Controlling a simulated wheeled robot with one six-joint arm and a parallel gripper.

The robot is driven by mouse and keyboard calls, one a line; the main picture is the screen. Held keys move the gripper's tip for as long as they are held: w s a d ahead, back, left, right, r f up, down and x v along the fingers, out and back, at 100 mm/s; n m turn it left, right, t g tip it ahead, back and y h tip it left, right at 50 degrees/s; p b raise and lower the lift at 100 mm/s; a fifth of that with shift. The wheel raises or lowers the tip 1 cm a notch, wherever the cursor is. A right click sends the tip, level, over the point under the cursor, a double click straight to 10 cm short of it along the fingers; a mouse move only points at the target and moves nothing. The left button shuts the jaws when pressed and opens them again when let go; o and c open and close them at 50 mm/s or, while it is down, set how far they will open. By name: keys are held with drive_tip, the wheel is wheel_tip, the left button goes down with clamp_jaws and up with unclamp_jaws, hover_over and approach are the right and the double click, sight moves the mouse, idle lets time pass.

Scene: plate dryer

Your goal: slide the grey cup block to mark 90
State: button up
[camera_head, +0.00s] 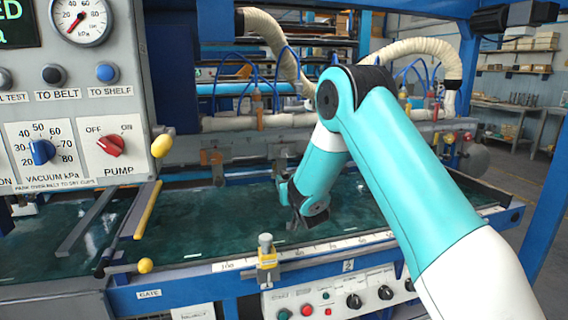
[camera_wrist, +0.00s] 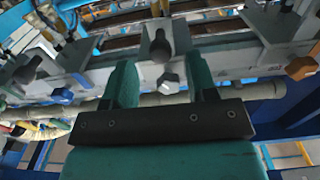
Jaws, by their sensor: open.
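In the wrist view, my gripper (camera_wrist: 161,75) is open, with its two green fingers spread apart. A grey block (camera_wrist: 160,45) with a grey hex knob (camera_wrist: 168,83) hangs from the rail and shows between the fingers. The fingers stand to either side of it; I cannot tell whether they touch it. I cannot read a mark 90 in either view. In the head view, my fingers cannot be made out clearly beyond my wrist.
The green bed (camera_head: 190,225) lies below the rail. A yellow clamp (camera_head: 267,258) sits on the scale strip (camera_head: 340,243) at its front edge. The control panel (camera_head: 80,100) fills the left. A pale pipe (camera_wrist: 260,92) runs behind the fingers.

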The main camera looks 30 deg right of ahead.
sight(286, 177)
drive_tip(key=p+x, duration=0.1)
drive_tip(key=x, duration=0.5)
drive_tip(key=shift+c, duration=0.4)
